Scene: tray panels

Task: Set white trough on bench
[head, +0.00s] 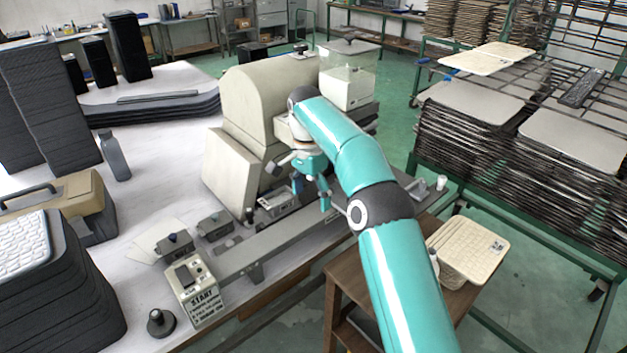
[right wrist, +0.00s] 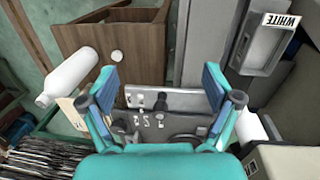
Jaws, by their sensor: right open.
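A small grey metal trough with a white label (head: 279,204) sits by the rail in front of the beige machine. In the right wrist view, the trough labelled WHITE (right wrist: 262,62) is at the upper right, outside the fingers. My right gripper (head: 311,193) is open and empty, just right of the trough in the head view; its two blue-padded fingers also show in the right wrist view (right wrist: 160,78). The bench (head: 140,205) has a pale top. Two similar small troughs with dark knobs, one nearer (head: 174,246) and one farther (head: 215,226), stand left along the rail. My left gripper is not in view.
The beige machine (head: 262,95) stands close behind my right gripper. A long grey rail (head: 300,232) runs in front. A START box (head: 196,291) and a dark knob (head: 160,323) stand at the bench front. A wooden stand (head: 345,290) is beside the bench. Bare bench lies at left-centre.

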